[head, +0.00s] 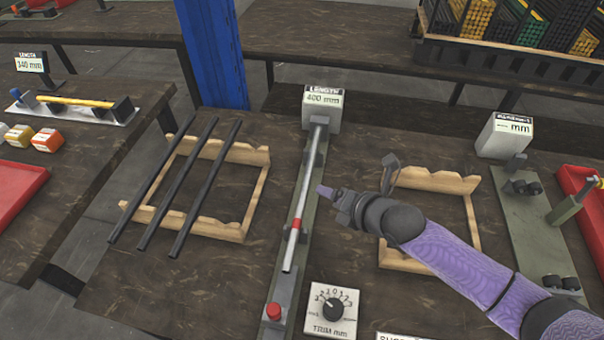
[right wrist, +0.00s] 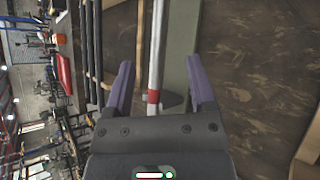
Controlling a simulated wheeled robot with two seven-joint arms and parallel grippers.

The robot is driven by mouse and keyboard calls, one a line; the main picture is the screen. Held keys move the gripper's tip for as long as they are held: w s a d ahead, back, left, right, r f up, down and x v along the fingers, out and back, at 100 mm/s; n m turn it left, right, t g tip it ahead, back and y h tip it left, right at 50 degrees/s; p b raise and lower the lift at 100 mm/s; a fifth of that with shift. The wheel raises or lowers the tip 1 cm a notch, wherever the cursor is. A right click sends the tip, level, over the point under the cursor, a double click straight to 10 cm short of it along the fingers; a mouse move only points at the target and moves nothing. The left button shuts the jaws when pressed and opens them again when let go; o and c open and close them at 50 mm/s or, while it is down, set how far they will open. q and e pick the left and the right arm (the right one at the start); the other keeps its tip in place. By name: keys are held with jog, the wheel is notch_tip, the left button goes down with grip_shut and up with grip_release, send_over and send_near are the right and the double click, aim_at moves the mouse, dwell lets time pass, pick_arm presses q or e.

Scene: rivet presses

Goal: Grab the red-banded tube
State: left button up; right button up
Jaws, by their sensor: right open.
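The red-banded tube (head: 306,185) is a slim silver tube with a red band near its lower end. It lies along a narrow green length gauge (head: 283,245) in the head view. My right gripper (head: 324,191) is just right of the tube, over the table. In the right wrist view the tube (right wrist: 157,50) runs between the two spread purple fingers of the gripper (right wrist: 160,82), with its red band close to the palm. Gaps show on both sides, so the fingers do not touch it. My left gripper is not in view.
Several dark tubes (head: 190,180) lie across a wooden rack (head: 240,155) on the left. A second wooden rack (head: 440,181) is partly behind my right arm. A sign box (head: 323,108) reading 400 mm stands at the gauge's far end. A trim dial (head: 333,308) sits near the front.

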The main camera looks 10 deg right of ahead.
aim_at(308, 187)
jog(key=b+x, duration=0.3)
jog(key=x, duration=0.4)
jog(key=shift+w+a+f+b, duration=0.15)
jog(key=shift+a+f+b, duration=0.15)
jog(key=shift+f, duration=0.05)
jog(key=shift+w+a, duration=0.1)
jog(key=shift+w, duration=0.1)
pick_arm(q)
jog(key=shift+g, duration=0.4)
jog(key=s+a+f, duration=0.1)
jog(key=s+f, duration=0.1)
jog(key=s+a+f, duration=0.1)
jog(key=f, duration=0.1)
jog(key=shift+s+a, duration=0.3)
pick_arm(e)
jog(key=shift+r, duration=0.1)
jog(key=c, duration=0.9)
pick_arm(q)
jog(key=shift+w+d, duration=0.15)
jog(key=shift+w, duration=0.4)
pick_arm(e)
grip_shut()
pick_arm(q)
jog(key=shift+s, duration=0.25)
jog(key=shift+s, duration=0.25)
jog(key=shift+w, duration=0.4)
